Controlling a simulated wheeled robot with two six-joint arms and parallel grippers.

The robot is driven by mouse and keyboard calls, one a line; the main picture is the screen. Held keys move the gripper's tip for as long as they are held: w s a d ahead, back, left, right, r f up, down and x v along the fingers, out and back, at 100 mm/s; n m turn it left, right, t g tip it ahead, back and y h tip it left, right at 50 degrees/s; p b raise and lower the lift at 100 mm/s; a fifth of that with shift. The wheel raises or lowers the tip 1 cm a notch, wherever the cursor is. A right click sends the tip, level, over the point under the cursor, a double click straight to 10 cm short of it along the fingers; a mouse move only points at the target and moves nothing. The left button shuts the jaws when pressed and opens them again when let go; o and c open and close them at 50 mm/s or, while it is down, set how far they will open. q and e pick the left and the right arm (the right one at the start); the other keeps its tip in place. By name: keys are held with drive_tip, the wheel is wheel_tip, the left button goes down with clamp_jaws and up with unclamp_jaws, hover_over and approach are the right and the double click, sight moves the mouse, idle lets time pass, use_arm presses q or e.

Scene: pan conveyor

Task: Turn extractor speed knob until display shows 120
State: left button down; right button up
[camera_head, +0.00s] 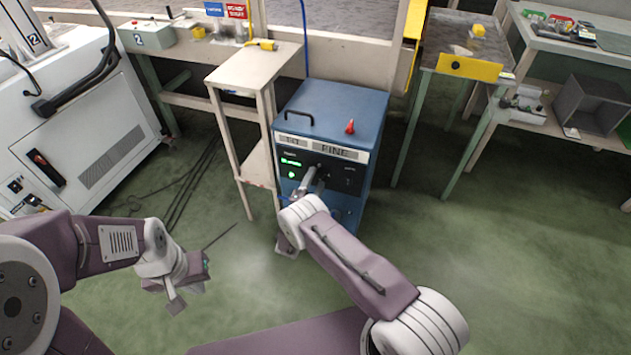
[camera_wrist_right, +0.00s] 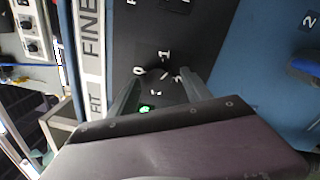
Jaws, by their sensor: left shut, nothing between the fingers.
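The blue extractor cabinet (camera_head: 335,108) has a black control panel with a green lit display (camera_head: 290,161), whose digits are too small to read. In the right wrist view, a dark knob (camera_wrist_right: 156,76) sits on the panel with white numerals around it. My right gripper (camera_head: 311,184) is at the panel. It also shows in the right wrist view (camera_wrist_right: 161,80), fingers apart on either side of the knob; contact cannot be made out. A green light (camera_wrist_right: 146,108) shows between the fingers. My left gripper (camera_head: 177,303) is shut and empty, low over the floor, left of the cabinet.
A red switch (camera_head: 350,126) and a black handle (camera_head: 299,117) are on the cabinet top. A wooden table (camera_head: 255,68) with a yellow tool stands close on its left. A white machine (camera_head: 80,130) is at far left. Floor right of the cabinet is clear.

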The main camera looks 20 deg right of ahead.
drive_tip(key=p+v, duration=0.2)
drive_tip(key=v, duration=0.7)
drive_tip(key=shift+p, duration=0.4)
